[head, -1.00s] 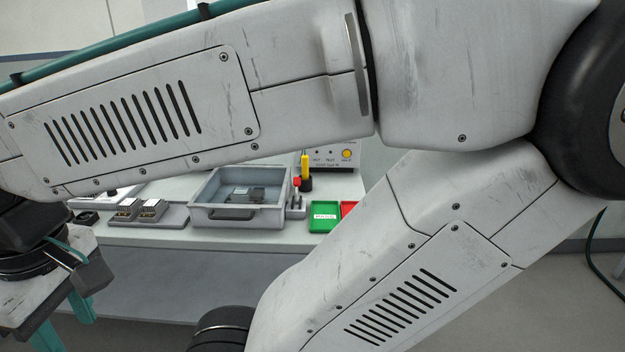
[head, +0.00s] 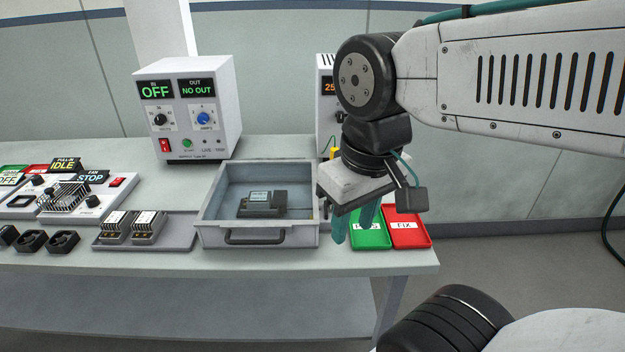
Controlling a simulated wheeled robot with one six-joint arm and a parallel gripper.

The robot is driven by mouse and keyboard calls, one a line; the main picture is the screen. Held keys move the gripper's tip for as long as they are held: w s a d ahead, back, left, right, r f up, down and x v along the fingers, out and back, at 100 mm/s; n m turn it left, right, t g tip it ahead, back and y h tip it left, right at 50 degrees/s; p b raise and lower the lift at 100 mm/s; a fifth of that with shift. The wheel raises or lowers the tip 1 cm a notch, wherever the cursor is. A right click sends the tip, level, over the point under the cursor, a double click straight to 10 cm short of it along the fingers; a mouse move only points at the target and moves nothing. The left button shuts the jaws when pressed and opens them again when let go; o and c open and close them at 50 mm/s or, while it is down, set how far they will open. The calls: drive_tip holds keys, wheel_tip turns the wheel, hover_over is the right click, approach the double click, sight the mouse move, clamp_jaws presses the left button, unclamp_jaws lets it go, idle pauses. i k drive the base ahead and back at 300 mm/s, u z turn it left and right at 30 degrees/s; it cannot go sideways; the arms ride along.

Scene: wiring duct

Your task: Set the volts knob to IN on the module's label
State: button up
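The bench supply (head: 190,110) is a white box at the back left with its IN display reading OFF and its OUT display reading NO OUT. Its black volts knob (head: 159,119) sits below the IN display; the scale marks are too small to read. A dark module (head: 262,203) with a pale label (head: 260,196) lies in the grey drawer-like bin (head: 258,237); the label's text is not legible. My gripper (head: 354,236) has teal fingers pointing down, apart with nothing seen between them. It is right of the bin, over the green tray, far from the knob.
A blue amps knob (head: 204,118) and a red switch (head: 165,145) are on the supply's front. A second instrument (head: 326,90) is partly behind my arm. Green PASS (head: 378,240) and red FIX (head: 408,238) trays lie at right. Modules on a grey tray (head: 178,242) and fans stand left.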

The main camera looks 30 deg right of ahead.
sight(160, 119)
drive_tip(key=u, duration=1.95)
drive_tip(key=i, duration=2.45)
drive_tip(key=z, duration=3.05)
